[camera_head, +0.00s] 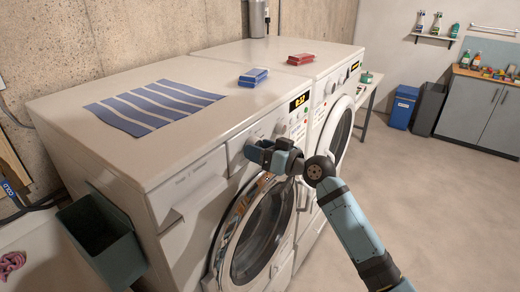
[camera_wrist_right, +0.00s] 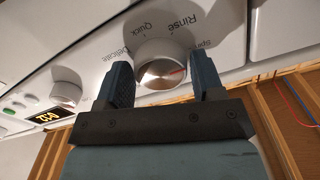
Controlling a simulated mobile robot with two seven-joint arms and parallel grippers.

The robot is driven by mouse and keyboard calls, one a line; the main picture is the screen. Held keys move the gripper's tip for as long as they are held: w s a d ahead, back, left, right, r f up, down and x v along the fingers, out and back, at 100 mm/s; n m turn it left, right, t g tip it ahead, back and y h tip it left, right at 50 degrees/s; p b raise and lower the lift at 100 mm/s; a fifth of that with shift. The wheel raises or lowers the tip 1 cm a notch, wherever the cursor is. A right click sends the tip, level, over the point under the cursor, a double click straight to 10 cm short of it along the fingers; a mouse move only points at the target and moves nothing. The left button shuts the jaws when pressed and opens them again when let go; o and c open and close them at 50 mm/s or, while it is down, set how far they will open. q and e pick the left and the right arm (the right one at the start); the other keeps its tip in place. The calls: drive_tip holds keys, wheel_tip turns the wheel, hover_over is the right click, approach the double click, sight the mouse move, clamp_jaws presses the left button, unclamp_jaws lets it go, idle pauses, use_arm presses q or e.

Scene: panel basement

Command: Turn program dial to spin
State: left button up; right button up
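The program dial (camera_wrist_right: 160,66) is a round silver-white knob on the washer's white panel in the right wrist view. The labels Delicate, Quick, Rinse and Spin are printed around it, with Spin on the right. My right gripper (camera_wrist_right: 163,76) has one finger on each side of the dial, with small gaps visible. In the head view the right gripper (camera_head: 261,150) is at the front panel of the near washer (camera_head: 190,170) and hides the dial. Where the dial points is hard to tell. My left gripper is not in view.
A smaller knob (camera_wrist_right: 66,90) and a lit display (camera_wrist_right: 50,116) are beside the dial. On the washer top lie a striped cloth (camera_head: 150,105) and a blue box (camera_head: 253,77). A red box (camera_head: 301,59) lies farther back. A green bin (camera_head: 105,235) hangs at the left side.

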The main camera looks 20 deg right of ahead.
drive_tip(key=shift+o, duration=1.3)
drive_tip(key=b+v, duration=0.4)
drive_tip(key=v, duration=1)
drive_tip(key=shift+w, duration=0.1)
